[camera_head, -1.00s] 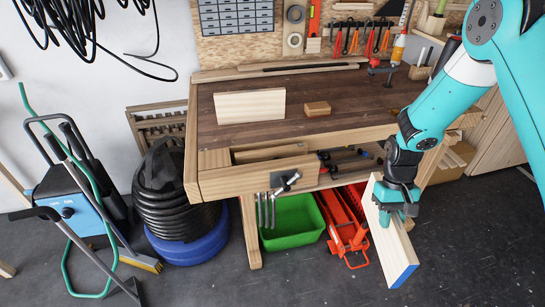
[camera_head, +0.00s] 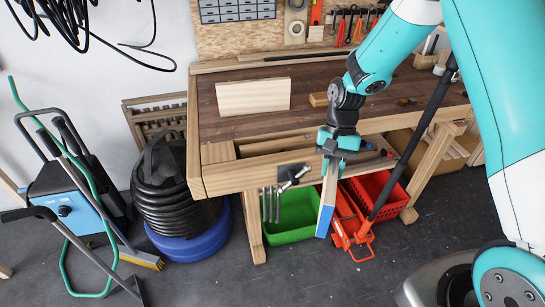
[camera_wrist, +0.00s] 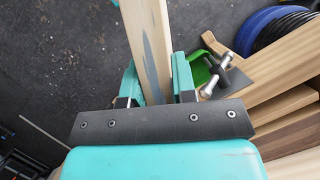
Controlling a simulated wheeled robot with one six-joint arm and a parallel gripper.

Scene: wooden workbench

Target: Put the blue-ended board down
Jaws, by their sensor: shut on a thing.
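The blue-ended board (camera_head: 328,200) hangs from my gripper (camera_head: 337,146) in front of the workbench, seen nearly edge-on, with its blue end pointing down towards the floor. My gripper is shut on the board. In the wrist view the board (camera_wrist: 148,40) runs up from between the teal fingers (camera_wrist: 153,88). A grey streak shows on its edge there. The blue end does not show in the wrist view. The workbench (camera_head: 225,128) has a dark top, with a pale board (camera_head: 253,96) standing on it at the left and a small wooden block (camera_head: 318,99) beside my arm.
A vise handle (camera_head: 293,177) sticks out at the bench front. A green bin (camera_head: 285,222), a red trolley jack (camera_head: 350,228) and a red crate (camera_head: 377,192) are below. A black vacuum with blue base (camera_head: 190,245) stands left. The bench top's front left is clear.

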